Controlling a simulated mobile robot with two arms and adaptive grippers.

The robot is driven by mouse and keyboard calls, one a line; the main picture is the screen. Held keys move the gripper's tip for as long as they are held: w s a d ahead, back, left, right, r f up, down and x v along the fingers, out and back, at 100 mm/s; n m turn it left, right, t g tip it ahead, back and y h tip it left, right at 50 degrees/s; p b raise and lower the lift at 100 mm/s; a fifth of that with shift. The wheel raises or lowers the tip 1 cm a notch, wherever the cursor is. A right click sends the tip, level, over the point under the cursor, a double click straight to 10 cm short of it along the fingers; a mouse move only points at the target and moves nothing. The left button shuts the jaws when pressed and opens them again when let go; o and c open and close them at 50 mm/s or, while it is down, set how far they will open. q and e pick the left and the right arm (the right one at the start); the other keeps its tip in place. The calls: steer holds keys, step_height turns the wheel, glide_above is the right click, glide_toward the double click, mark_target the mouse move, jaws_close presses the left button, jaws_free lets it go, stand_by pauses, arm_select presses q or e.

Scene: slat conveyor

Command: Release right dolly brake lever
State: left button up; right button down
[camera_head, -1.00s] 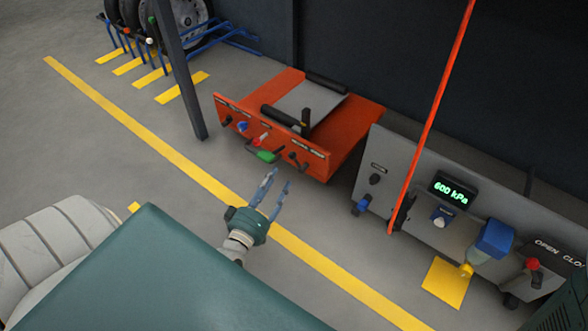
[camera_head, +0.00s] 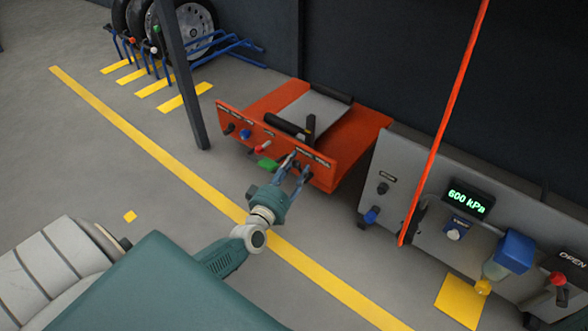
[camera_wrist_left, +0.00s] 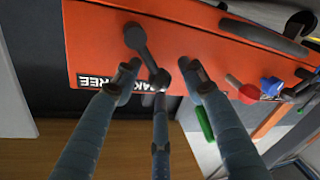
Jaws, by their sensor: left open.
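The orange dolly-like unit (camera_head: 330,160) stands on the floor at centre, its front panel facing me. In the left wrist view, a black lever (camera_wrist_left: 142,42) hangs from a round pivot on the orange panel (camera_wrist_left: 100,30), slanting down to a knob. A partly covered label (camera_wrist_left: 92,81) beside it shows letters ending in "REE". My left gripper (camera_head: 296,166) is at the right part of the panel, and it also shows in the wrist view (camera_wrist_left: 158,76). Its fingers are open around the lever's knob end; I cannot tell whether they touch it. My right gripper is out of view.
A grey console (camera_head: 400,215) reading 600 kPa stands to the right. A red slanted bar (camera_head: 445,120) crosses in front of it.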

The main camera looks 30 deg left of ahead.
arm_select(q)
steer(key=shift+c, duration=0.5)
jaws_close()
